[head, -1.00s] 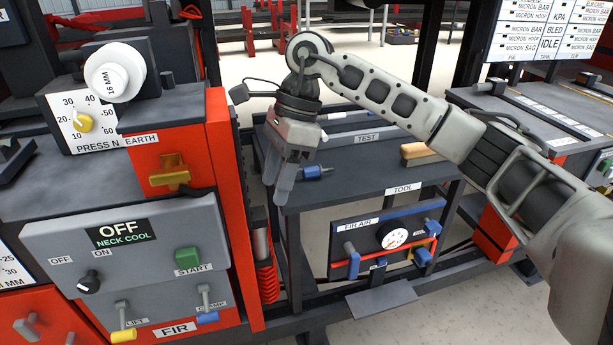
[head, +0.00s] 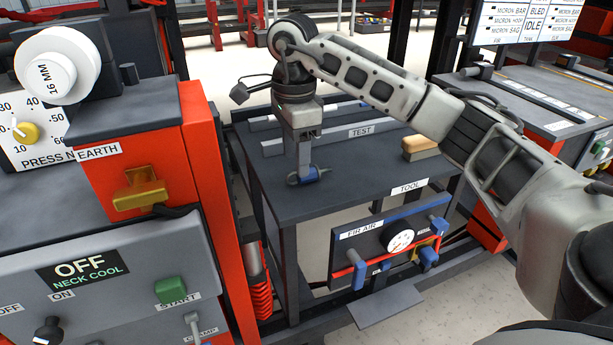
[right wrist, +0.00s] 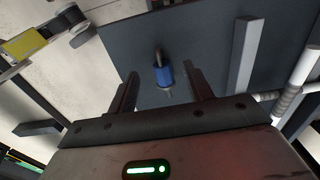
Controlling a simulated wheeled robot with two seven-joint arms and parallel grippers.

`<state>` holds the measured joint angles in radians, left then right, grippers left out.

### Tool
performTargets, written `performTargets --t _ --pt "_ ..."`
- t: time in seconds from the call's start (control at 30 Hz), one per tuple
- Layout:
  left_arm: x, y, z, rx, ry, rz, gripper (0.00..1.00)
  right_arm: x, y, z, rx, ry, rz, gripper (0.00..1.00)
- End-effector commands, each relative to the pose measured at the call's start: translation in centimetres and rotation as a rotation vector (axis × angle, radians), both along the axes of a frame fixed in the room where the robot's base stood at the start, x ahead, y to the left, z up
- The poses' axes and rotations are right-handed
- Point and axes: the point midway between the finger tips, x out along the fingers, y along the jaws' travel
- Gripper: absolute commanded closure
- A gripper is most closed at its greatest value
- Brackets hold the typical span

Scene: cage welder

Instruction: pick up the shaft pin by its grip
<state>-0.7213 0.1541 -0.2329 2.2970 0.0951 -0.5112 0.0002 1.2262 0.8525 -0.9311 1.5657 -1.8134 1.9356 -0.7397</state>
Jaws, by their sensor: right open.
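The shaft pin, with a blue grip (head: 313,174) and a thin metal shaft, lies on the dark tool table (head: 350,185) near its left side. My right gripper (head: 303,168) points down just above the pin, its fingers partly covering the grip. In the right wrist view, the blue grip (right wrist: 163,76) shows between the two open fingers, clear of both. The jaws are empty. The exact height left between fingertips and grip is hard to tell. My left gripper is in neither view.
A tan-topped block (head: 420,147) lies at the table's right side. A pale bar (head: 335,137) runs along the table behind the gripper. The FIR AIR panel (head: 390,245) hangs at the front. The red-edged machine (head: 205,190) stands close on the left.

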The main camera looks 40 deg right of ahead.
Motion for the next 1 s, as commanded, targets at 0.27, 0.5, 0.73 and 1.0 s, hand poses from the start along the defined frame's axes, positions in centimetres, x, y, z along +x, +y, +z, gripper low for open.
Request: performTargets --t 0.27,0.5,0.73,1.0 --pt "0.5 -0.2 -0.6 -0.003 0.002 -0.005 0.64 0.0 0.0 -3.3 0.000 0.000 0.000 0.49" --pt "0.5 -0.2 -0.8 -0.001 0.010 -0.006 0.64 0.0 0.0 -3.4 0.000 0.000 0.000 0.55" --pt "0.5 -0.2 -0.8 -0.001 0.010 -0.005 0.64 0.0 0.0 -3.3 0.000 0.000 0.000 0.98" --pt "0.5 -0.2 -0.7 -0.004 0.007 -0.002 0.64 0.0 0.0 -3.3 0.000 -0.001 0.000 0.98"
